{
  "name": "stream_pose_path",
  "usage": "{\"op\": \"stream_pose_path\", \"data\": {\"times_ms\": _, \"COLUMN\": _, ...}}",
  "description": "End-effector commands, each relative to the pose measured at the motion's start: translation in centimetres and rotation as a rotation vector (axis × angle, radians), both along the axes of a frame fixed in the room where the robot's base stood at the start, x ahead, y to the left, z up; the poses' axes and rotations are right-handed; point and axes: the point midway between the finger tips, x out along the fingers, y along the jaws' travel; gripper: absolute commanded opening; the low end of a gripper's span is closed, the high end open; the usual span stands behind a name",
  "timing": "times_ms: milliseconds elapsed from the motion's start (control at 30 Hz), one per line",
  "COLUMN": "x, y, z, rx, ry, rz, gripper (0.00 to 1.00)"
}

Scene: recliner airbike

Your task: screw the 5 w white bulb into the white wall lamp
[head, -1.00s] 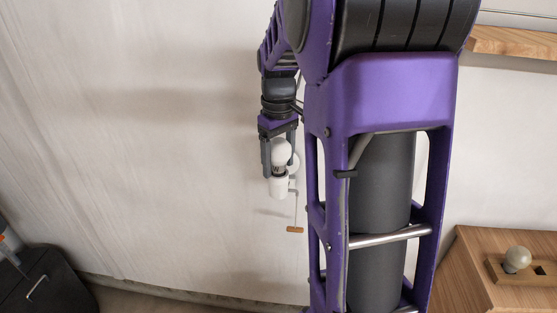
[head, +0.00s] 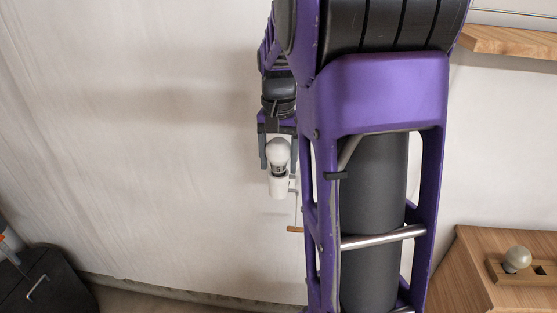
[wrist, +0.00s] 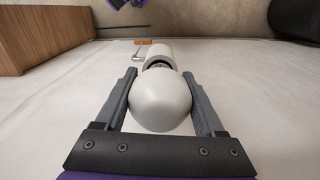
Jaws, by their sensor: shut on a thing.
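The white bulb (head: 278,152) stands upright at the top of the white wall lamp (head: 278,187), its base down at the lamp's mouth. My gripper (head: 278,166) points down from above and is shut on the bulb, one finger on each side. In the wrist view the round bulb (wrist: 160,103) lies between the two grey fingers, with the lamp's white socket (wrist: 160,52) right beyond it in line. A narrow dark band shows between bulb and socket. How deep the base sits in the socket is hidden.
A cord with a small wooden handle (head: 294,229) hangs below the lamp. Another bulb (head: 517,259) stands in a wooden holder on a wooden cabinet (head: 480,285) at lower right. A shelf (head: 510,40) is at upper right, a black box (head: 45,280) at lower left. The wall left of the lamp is clear.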

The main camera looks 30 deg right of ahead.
Motion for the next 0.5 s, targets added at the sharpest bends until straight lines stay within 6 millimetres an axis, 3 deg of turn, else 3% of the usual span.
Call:
{"op": "stream_pose_path", "data": {"times_ms": 33, "x": 0.10, "y": -0.03, "z": 0.19, "rx": -0.001, "ry": -0.004, "rz": 0.001, "gripper": 0.22}}
{"op": "stream_pose_path", "data": {"times_ms": 67, "x": 0.10, "y": -0.03, "z": 0.19, "rx": -0.001, "ry": -0.004, "rz": 0.001, "gripper": 0.75}}
{"op": "stream_pose_path", "data": {"times_ms": 200, "x": 0.08, "y": -0.03, "z": 0.15, "rx": 0.000, "ry": -0.004, "rz": 0.002, "gripper": 1.00}}
{"op": "stream_pose_path", "data": {"times_ms": 500, "x": 0.04, "y": -0.02, "z": 0.20, "rx": -0.001, "ry": -0.002, "rz": 0.003, "gripper": 1.00}}
